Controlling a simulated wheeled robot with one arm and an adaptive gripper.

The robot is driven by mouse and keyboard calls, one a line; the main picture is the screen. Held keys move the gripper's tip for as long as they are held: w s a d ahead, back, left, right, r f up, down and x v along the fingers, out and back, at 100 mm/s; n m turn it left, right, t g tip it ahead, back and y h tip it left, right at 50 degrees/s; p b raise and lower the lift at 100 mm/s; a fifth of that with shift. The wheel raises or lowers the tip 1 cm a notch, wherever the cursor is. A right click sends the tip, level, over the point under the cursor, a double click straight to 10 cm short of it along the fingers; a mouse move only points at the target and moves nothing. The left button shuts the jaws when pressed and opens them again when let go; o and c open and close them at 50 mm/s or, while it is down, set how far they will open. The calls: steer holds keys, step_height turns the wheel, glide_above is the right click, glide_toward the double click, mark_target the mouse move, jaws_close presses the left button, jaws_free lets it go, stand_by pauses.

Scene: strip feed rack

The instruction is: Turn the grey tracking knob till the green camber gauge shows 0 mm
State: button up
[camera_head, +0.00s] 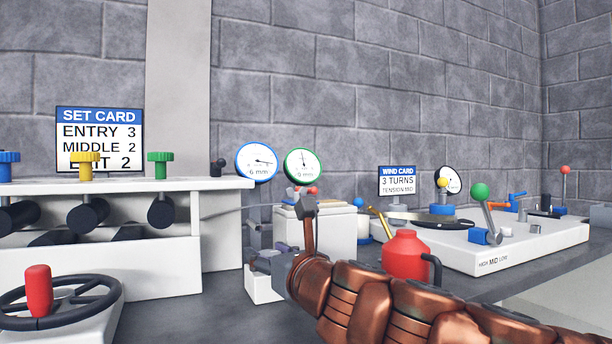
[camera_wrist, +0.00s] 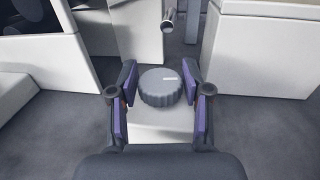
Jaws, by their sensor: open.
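The grey tracking knob (camera_wrist: 161,88) is a round ribbed knob with a pale mark on its top, seen in the wrist view. It sits on a small white block (camera_wrist: 162,124). My gripper (camera_wrist: 159,78) is open, with one finger on each side of the knob and gaps showing between them. In the head view my gripper (camera_head: 287,238) is over the low white block, and the knob is hard to make out there. The green-rimmed camber gauge (camera_head: 302,165) stands at the middle, its needle pointing nearly straight up. Its small scale is too blurred to read.
A blue-rimmed gauge (camera_head: 256,162) stands left of the green one. A white box (camera_head: 325,240) is close right of my gripper. A red can (camera_head: 405,256) stands beside my arm. The white roller rack (camera_head: 220,225) and a handwheel (camera_head: 62,302) are at the left.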

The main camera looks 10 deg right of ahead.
steer(key=shift+r+p, duration=3.05)
steer(key=shift+p, duration=0.15)
steer(key=shift+o, duration=0.4)
steer(key=shift+o, duration=1.3)
steer(key=v, duration=0.5)
steer(key=shift+s+d+f, duration=0.1)
steer(key=shift+s+d, duration=0.1)
steer(key=shift+s, duration=0.15)
